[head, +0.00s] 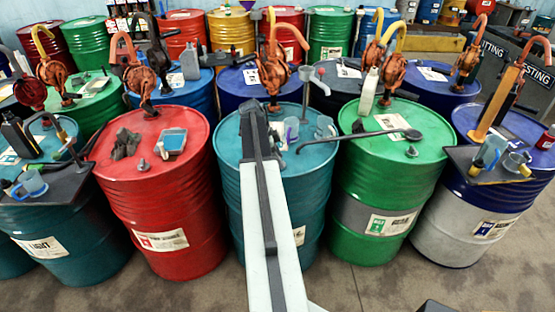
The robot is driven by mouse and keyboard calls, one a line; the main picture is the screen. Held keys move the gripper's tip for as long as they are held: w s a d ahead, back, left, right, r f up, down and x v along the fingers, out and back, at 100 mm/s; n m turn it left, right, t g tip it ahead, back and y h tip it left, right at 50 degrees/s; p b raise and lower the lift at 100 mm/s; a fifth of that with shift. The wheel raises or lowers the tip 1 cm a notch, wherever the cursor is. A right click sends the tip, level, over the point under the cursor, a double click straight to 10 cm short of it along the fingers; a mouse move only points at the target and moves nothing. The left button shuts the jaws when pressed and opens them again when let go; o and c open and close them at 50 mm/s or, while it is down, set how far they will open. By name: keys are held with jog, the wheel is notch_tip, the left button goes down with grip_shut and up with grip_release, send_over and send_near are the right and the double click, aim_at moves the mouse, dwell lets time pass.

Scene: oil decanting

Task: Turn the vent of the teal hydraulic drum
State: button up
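A teal drum (231,180) stands upright in the middle of the front row. My arm reaches over it and covers much of its top and front. A second teal drum (90,262) stands at the front left; its label begins with "LIGHT". I cannot read which one is hydraulic. My gripper (258,108) is at the far end of the arm, over the back of the middle drum's lid. Its fingers are too small and dark to tell open from shut. I cannot make out a vent on the middle lid; the arm may hide it.
Clear jugs (324,127) stand on the middle lid's right side. A long dark-handled tool (360,137) spans toward the green drum (390,215). A red drum (150,215) stands left with rags and a tray. Orange hand pumps (136,72) rise behind. Bare floor lies in front.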

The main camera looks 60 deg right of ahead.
jog(key=shift+s+a, duration=0.1)
jog(key=n, duration=0.2)
jog(key=n+t+h, duration=0.1)
jog(key=n, duration=0.1)
jog(key=shift+s+a+n, duration=0.1)
jog(key=shift+s+n, duration=0.1)
jog(key=shift+n, duration=0.2)
jog(key=n+t, duration=0.1)
jog(key=n, duration=0.1)
jog(key=n+t, duration=0.1)
jog(key=n, duration=0.1)
jog(key=shift+s+f+h, duration=0.1)
jog(key=shift+h, duration=0.2)
jog(key=n, duration=0.2)
jog(key=n+t, duration=0.1)
jog(key=n, duration=0.1)
jog(key=shift+s+n+t, duration=0.1)
jog(key=shift+n+t, duration=0.2)
jog(key=shift+n, duration=0.1)
jog(key=shift+n+t+y, duration=0.4)
jog(key=shift+n+t, duration=0.3)
jog(key=shift+n, duration=1.6)
jog(key=o, duration=1.4)
jog(key=shift+c, duration=0.2)
